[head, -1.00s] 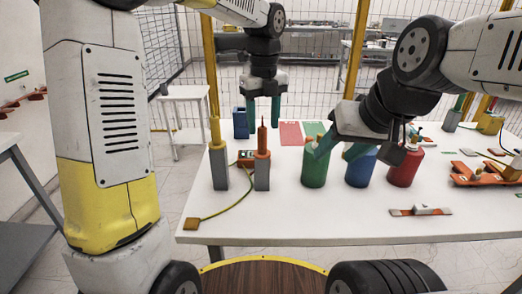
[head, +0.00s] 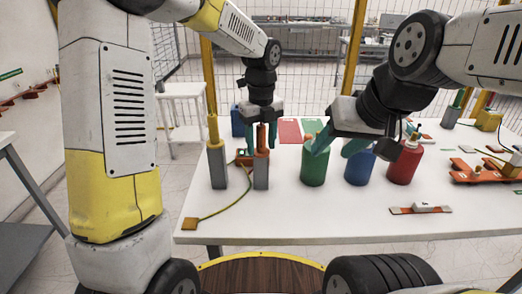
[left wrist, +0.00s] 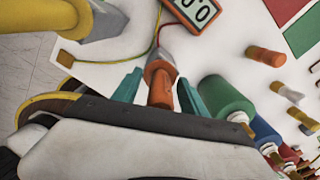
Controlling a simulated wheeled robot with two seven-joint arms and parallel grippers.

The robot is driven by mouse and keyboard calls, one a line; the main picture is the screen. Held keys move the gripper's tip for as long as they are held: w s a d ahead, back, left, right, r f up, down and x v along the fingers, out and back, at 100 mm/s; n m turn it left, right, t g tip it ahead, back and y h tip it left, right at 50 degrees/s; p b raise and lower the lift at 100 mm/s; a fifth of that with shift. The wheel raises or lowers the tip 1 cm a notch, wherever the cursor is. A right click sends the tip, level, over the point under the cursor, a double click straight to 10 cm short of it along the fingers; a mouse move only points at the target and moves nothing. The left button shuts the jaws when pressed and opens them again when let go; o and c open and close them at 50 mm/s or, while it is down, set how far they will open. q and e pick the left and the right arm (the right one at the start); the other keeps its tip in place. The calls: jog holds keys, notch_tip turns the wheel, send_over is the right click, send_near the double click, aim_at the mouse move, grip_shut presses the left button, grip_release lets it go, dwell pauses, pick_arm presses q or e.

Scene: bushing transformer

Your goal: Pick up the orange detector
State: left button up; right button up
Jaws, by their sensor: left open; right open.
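The orange detector (head: 262,140) is an upright orange rod in a grey block-shaped holder (head: 261,174) on the white table. My left gripper (head: 261,138) is over it with its teal fingers open, one on each side of the rod. In the left wrist view the orange rod (left wrist: 160,84) shows between the open fingers, with small gaps visible on both sides. My right gripper (head: 337,141) is open above the green canister (head: 314,166), and its fingers hold nothing visible.
A yellow rod (head: 213,130) in a grey holder stands just left of the detector. An orange-framed meter (left wrist: 194,10) with a yellow lead lies behind. Blue (head: 360,169) and red (head: 404,165) canisters stand to the right. The front of the table is mostly clear.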

pick_arm(q)
jog(key=shift+c, duration=0.4)
grip_shut()
jog(key=shift+r, duration=0.1)
